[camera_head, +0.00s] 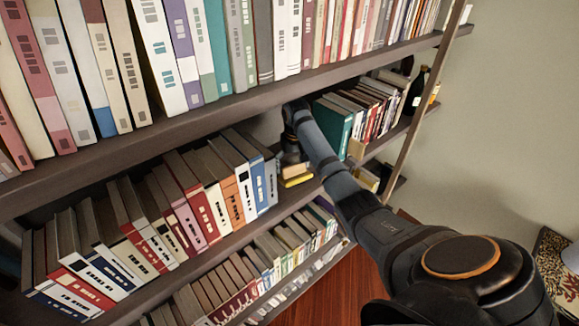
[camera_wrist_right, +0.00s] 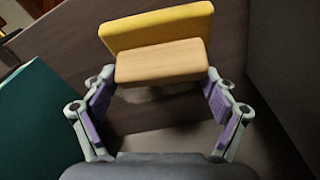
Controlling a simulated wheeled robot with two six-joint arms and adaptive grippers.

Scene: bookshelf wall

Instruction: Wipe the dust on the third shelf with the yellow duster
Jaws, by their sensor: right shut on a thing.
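The yellow duster (camera_head: 297,181) is on or just above a bare stretch of the middle visible shelf (camera_head: 240,238) in the head view. In the right wrist view its yellow pad (camera_wrist_right: 160,27) lies beyond a pale wooden grip block (camera_wrist_right: 160,61). My right gripper (camera_head: 292,160) reaches into the gap between the books, its fingers (camera_wrist_right: 160,85) on either side of the block and shut on it. A faint pale patch (camera_wrist_right: 155,91) beside the block may be dust; I cannot be sure. My left gripper is not in view.
Leaning books (camera_head: 205,195) stand left of the duster. A teal book (camera_head: 334,128) stands right of the gap, and also shows in the wrist view (camera_wrist_right: 35,125). A dark bottle (camera_head: 416,88) stands further right.

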